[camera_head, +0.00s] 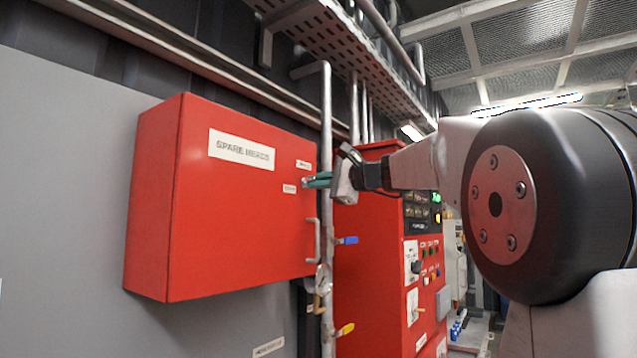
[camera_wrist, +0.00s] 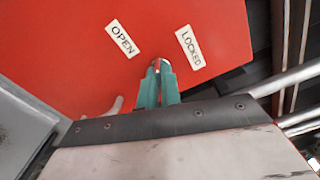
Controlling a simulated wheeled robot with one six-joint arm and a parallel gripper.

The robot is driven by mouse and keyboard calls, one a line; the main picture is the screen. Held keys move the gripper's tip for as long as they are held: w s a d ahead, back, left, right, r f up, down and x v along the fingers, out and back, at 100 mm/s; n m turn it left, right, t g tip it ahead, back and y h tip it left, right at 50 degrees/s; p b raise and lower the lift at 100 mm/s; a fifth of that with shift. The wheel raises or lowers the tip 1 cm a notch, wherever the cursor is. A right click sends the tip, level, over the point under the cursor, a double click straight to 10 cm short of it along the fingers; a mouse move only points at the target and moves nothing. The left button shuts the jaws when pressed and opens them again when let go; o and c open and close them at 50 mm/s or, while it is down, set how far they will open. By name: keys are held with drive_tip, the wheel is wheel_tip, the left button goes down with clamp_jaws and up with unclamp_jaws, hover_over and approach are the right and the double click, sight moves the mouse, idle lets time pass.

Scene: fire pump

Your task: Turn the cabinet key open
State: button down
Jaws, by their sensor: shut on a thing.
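The red cabinet (camera_head: 240,200) hangs on the wall at the left in the head view, its door closed, with a "SPARE HEADS" label (camera_head: 241,151). My gripper (camera_head: 306,183) reaches the door's right side from the right, its green fingers at the lock area. In the wrist view the gripper (camera_wrist: 157,68) is shut, its fingertips together at the red door. A small metallic bit shows between the tips, seemingly the key (camera_wrist: 156,63); the fingers hide most of it. The OPEN label (camera_wrist: 122,39) is left of the tips and the LOCKED label (camera_wrist: 190,47) is right.
A metal door handle (camera_head: 314,240) sits below the gripper. A vertical pipe (camera_head: 327,130) with blue (camera_head: 347,240) and yellow (camera_head: 345,330) valve levers runs close beside the cabinet's right edge. A red control panel (camera_head: 375,270) stands behind it.

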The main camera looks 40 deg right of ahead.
drive_tip(key=shift+n, duration=1.7)
drive_tip(key=c, duration=1.6)
unclamp_jaws()
drive_tip(key=shift+a, duration=0.1)
drive_tip(key=shift+s, duration=0.1)
drive_tip(key=v, duration=0.7)
drive_tip(key=shift+s, duration=0.3)
